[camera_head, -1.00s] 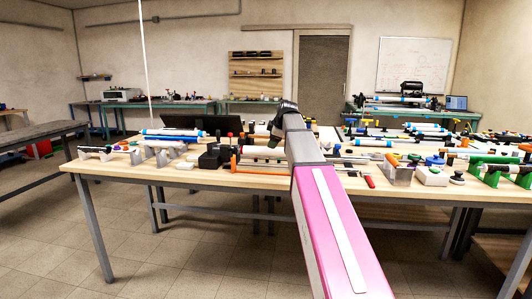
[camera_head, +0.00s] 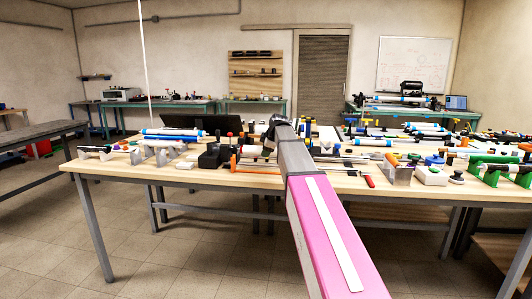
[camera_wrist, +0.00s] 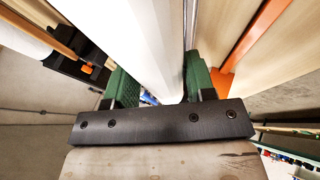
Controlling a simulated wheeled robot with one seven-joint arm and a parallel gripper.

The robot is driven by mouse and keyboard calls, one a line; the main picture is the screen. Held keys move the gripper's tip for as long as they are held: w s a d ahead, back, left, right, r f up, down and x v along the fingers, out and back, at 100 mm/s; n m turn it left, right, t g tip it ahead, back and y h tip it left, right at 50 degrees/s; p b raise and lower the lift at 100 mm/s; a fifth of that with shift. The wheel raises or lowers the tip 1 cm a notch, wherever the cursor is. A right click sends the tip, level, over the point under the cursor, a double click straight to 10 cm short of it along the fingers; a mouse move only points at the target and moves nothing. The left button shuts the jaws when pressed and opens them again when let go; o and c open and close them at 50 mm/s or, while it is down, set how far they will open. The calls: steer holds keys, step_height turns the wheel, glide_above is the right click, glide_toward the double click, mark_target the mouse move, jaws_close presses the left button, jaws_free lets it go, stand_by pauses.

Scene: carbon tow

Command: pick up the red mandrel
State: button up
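I cannot pick out a red mandrel with certainty in either view. In the head view a small red-handled tool (camera_head: 369,181) lies at the front edge of the workbench, and an orange-red piece (camera_head: 233,163) stands left of my arm. My gripper (camera_wrist: 160,90) shows in the wrist view with its two green fingers apart. A white, smooth, long body (camera_wrist: 155,40) runs up the picture between and beyond the fingers; I cannot tell whether they touch it. In the head view my arm's dark wrist hangs over the bench middle and hides the fingers.
The wooden workbench (camera_head: 180,178) is crowded with tubes, stands and tools. A black box (camera_head: 210,157) and blue-ended white tubes (camera_head: 172,133) are left of my arm. Green stands (camera_head: 490,170) are at the right. An orange strip (camera_wrist: 260,30) lies right of the fingers.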

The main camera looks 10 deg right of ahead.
steer(key=c, duration=0.6)
